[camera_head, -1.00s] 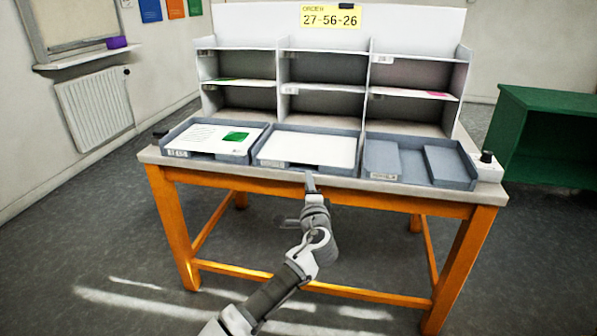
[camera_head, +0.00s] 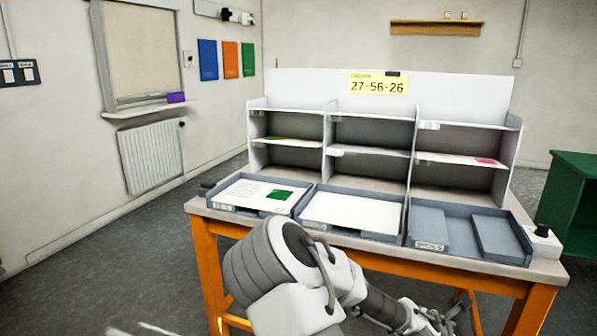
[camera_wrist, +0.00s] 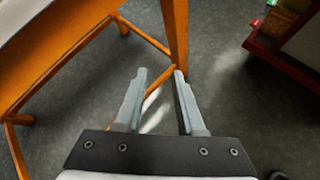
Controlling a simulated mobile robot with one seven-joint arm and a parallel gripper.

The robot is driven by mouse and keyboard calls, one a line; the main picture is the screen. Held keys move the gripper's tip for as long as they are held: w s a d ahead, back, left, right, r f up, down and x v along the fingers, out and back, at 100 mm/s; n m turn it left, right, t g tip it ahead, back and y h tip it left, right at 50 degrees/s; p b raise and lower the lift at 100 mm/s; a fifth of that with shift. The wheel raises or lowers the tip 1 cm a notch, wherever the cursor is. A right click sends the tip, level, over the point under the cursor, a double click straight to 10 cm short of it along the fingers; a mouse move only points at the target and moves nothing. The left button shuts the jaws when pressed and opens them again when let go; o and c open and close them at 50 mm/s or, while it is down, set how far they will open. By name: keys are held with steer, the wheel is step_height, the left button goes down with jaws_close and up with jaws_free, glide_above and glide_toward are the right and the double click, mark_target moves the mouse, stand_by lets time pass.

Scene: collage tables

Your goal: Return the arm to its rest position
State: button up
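My gripper (camera_wrist: 160,75) shows in the wrist view with its two fingers apart and nothing between them. It points down past an orange table leg (camera_wrist: 175,35) toward the grey floor.
On the table stand a grey shelf unit (camera_head: 328,150) and three trays: left (camera_head: 228,207) with a paper and green card, middle (camera_head: 350,228) with white paper, right (camera_head: 428,243) without paper. A green cabinet (camera_head: 575,190) stands at right. A dark red piece of furniture (camera_wrist: 285,70) shows in the wrist view.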

steer(key=s+a+r+m+g+y, duration=0.1)
steer(key=s+a+r+m+y, duration=0.15)
steer(key=a+m, duration=0.4)
steer(key=s+a+r+m+g+y, duration=0.1)
steer(key=s+a+r+m+y, duration=0.1)
steer(key=s+a+m+y, duration=0.4)
steer(key=s+a+r+m+t, duration=0.1)
steer(key=s+a+r+m, duration=0.35)
steer(key=s+r, duration=0.35)
steer(key=s+a+r+m+t, duration=0.1)
steer(key=s+a+r+m, duration=0.2)
steer(key=s+a+r, duration=0.5)
steer(key=w+d+r+p, duration=0.1)
steer(key=r+p, duration=1.2)
steer(key=r, duration=0.1)
steer(key=d+r+p, duration=0.2)
steer(key=r+p, duration=1.1)
steer(key=r, duration=0.1)
steer(key=shift+w+r+m, duration=0.15)
steer(key=shift+w+m, duration=0.25)
